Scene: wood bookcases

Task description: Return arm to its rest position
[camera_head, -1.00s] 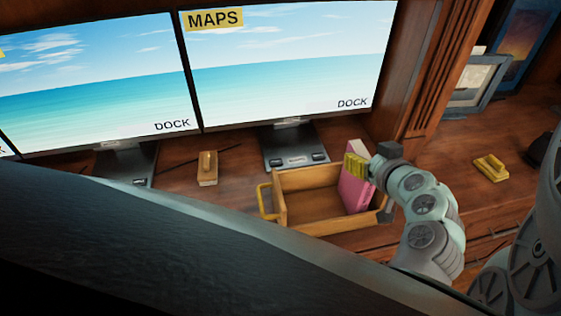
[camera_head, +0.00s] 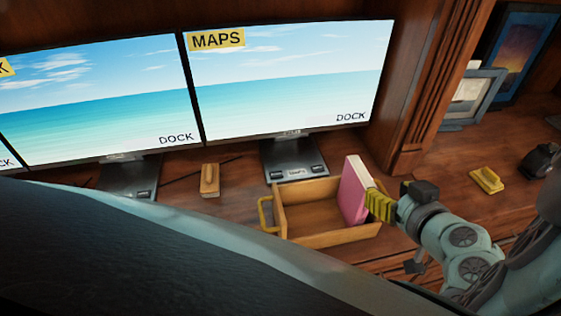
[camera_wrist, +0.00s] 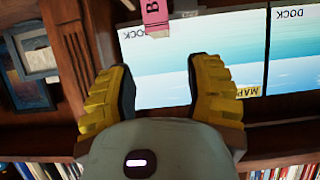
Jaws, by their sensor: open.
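My gripper (camera_head: 381,205) has yellow ribbed fingers and shows at the right end of a wooden tray (camera_head: 322,238) in the head view. In the wrist view my gripper (camera_wrist: 162,85) is open, with nothing between its fingers. A pink book (camera_head: 352,192) stands in the right part of the tray, leaning a little. The fingers overlap its right edge in the head view. In the wrist view the pink book (camera_wrist: 155,14) is ahead at the top, apart from the fingertips.
Two monitors (camera_head: 290,85) stand at the back. A wooden block (camera_head: 209,180) lies left of the tray. A yellow object (camera_head: 487,180), a dark object (camera_head: 538,161) and picture frames (camera_head: 475,98) are at the right. An upright wooden post (camera_head: 425,80) rises behind my gripper.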

